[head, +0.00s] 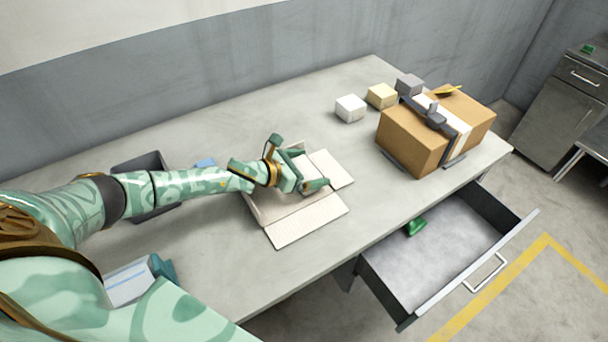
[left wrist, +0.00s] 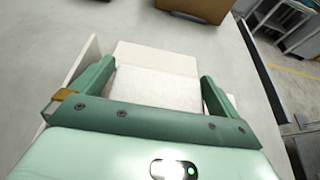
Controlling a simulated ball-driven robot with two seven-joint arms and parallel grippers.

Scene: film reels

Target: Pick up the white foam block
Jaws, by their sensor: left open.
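A white block (head: 350,107) sits on the table behind the open carton, left of a yellow block. My left gripper (head: 307,170) is open over the open cardboard carton (head: 310,222), to the left of and nearer than this block, and apart from it. In the left wrist view, the open fingers (left wrist: 157,72) stand on either side of a pale surface (left wrist: 157,88), with a carton flap (left wrist: 157,57) beyond. I cannot tell whether that surface is the carton's inside or something in it. My right gripper is not in view.
A yellow block (head: 381,96) and a grey block (head: 409,84) stand beside the white one. A taped brown box (head: 412,140) is at the right. An open drawer (head: 450,240) holds a green item (head: 415,227). A dark tray (head: 150,163) is behind my left arm.

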